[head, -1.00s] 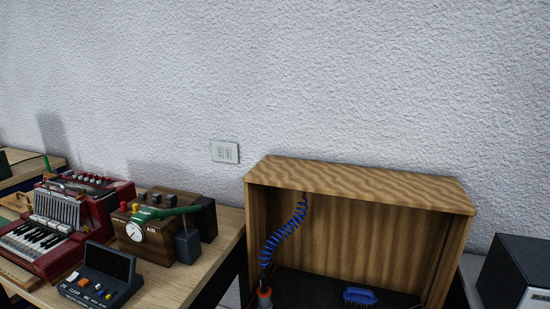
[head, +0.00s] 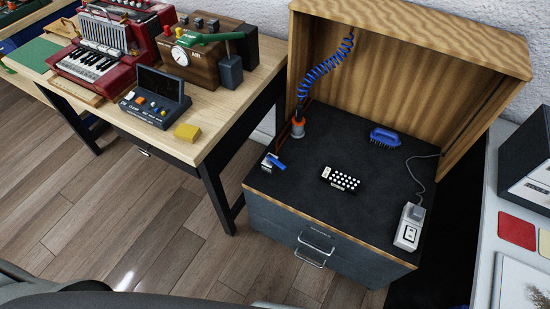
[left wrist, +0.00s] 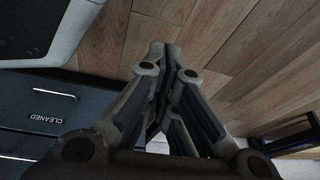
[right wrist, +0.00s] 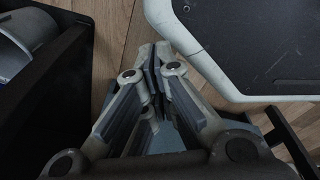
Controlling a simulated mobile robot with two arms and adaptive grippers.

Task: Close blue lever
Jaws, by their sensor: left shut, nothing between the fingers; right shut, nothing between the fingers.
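The blue lever (head: 275,161) is small and sits on a grey-metal base at the front left corner of the black bench top (head: 310,200). It looks tilted, with its blue handle pointing toward the right; its exact angle is too small to read. My left gripper (left wrist: 158,52) is shut and empty above the wooden floor, beside a dark drawer front marked "CLEANED". My right gripper (right wrist: 155,58) is shut and empty, also over the floor. Neither gripper shows in the head view, and the lever shows in neither wrist view.
A wooden table (head: 205,142) with instruments stands left. A grey table (head: 490,230) stands right. Floor is clear between.

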